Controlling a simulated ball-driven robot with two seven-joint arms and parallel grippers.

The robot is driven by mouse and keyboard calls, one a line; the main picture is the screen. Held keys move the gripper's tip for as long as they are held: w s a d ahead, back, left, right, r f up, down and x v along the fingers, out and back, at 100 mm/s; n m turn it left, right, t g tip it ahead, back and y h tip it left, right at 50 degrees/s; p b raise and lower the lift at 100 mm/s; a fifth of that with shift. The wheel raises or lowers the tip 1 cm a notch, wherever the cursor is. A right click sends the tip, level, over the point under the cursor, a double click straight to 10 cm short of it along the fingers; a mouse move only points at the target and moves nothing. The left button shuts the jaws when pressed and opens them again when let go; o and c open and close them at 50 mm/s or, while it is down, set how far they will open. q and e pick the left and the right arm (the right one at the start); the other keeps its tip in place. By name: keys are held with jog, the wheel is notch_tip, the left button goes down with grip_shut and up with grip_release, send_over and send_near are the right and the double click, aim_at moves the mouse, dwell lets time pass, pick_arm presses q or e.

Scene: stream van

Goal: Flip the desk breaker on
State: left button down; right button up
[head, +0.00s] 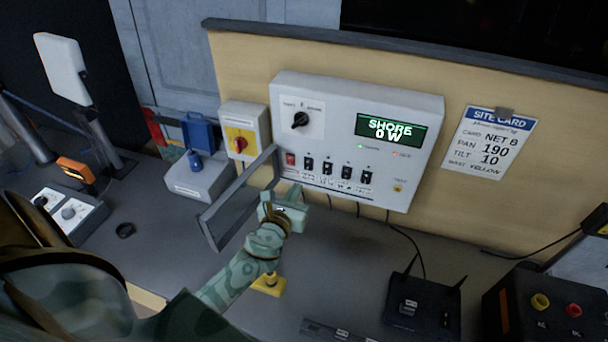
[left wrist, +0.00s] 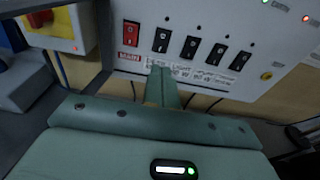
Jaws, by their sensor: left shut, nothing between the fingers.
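The white power panel (head: 350,133) on the back board has a row of switches along its lower edge. The red MAIN switch (head: 290,160) is at the left end, and shows in the left wrist view (left wrist: 131,33). Several black breakers stand right of it, the first (left wrist: 161,40) nearest to it. Their small labels are hard to read, so I cannot tell which is the desk one, nor their positions. My left gripper (head: 298,191) is shut and empty, just below and in front of the row. Its fingertips (left wrist: 161,72) show below the first black breaker. My right gripper is out of view.
A grey-framed clear flap (head: 238,200) stands out at the panel's lower left, beside my left gripper. A yellow box with a red knob (head: 240,143) is left of the panel. A black router (head: 425,307) and cables lie below right. The panel's display (head: 390,130) reads SHORE 0 W.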

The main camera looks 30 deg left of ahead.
aim_at(307, 169)
pick_arm(q)
jog(key=b+x, duration=0.1)
jog(key=x, duration=0.6)
jog(key=shift+w+f, duration=0.1)
jog(key=shift+w, duration=0.05)
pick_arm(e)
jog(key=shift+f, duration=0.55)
pick_arm(q)
jog(key=shift+w+a, duration=0.1)
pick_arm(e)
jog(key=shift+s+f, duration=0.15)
pick_arm(q)
jog(key=shift+f, duration=0.1)
